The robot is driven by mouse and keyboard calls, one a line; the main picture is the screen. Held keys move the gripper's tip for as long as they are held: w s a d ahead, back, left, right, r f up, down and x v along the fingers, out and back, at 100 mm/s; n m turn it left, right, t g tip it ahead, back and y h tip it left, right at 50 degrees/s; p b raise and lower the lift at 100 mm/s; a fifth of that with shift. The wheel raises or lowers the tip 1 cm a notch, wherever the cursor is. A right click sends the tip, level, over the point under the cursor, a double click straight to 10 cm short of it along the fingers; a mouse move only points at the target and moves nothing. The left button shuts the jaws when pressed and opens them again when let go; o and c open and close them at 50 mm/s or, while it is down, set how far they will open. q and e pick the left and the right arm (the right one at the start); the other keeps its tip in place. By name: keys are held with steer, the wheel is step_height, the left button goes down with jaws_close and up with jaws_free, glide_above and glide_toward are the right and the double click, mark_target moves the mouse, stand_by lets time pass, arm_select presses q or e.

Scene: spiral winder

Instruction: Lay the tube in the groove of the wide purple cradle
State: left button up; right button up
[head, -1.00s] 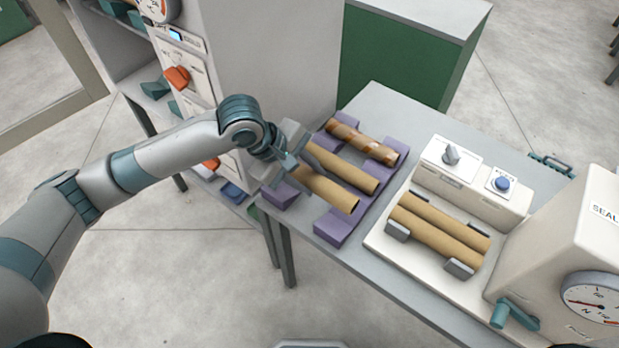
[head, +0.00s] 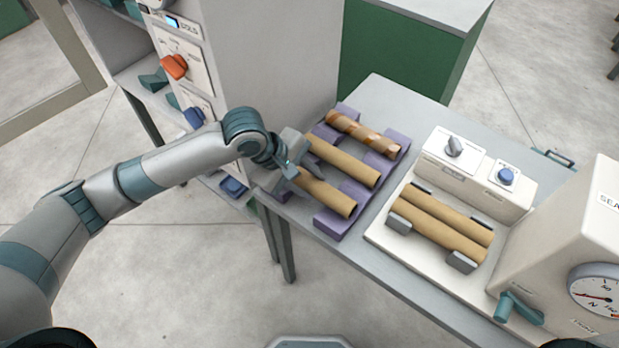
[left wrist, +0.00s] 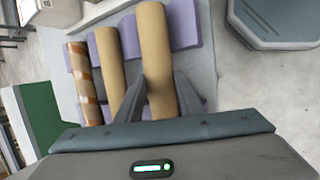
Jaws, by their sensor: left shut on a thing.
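The wide purple cradle (head: 332,222) is a pair of grooved purple blocks on the grey table; it also shows in the left wrist view (left wrist: 186,30). My left gripper (head: 290,170) is shut on a plain tan tube (head: 328,195) near its left end. The held tube lies over the cradle's near side, parallel to the others; I cannot tell whether it touches the groove. In the left wrist view my fingers (left wrist: 160,88) stand on both sides of this tube. A second tan tube (head: 345,163) and a brown striped tube (head: 362,134) lie farther back in the cradle.
A cream tray (head: 380,239) with two tan tubes between grey stops stands right of the cradle. Behind it is a control box (head: 470,178) with knobs. A sealing machine (head: 570,240) with a gauge stands at the right. A tall grey cabinet (head: 270,60) rises behind my gripper.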

steer(key=shift+w, duration=0.25)
arm_select(q)
steer(key=o, duration=1.1)
arm_select(e)
steer(key=shift+w, duration=0.1)
arm_select(q)
steer(key=shift+o, duration=0.2)
arm_select(e)
steer(key=shift+a, duration=0.1)
arm_select(q)
steer(key=shift+a+r, duration=0.25)
steer(key=shift+r, duration=0.15)
steer(key=b+v, duration=0.1)
steer(key=v, duration=1.5)
steer(key=shift+s+r, duration=0.2)
arm_select(e)
steer(key=shift+t, duration=0.8)
steer(key=w, duration=0.1)
steer(key=w+a, duration=0.1)
steer(key=w, duration=0.1)
steer(key=w+a, duration=0.1)
steer(key=w, duration=0.1)
steer(key=shift+a, duration=0.1)
arm_select(q)
steer(key=shift+a, duration=0.1)
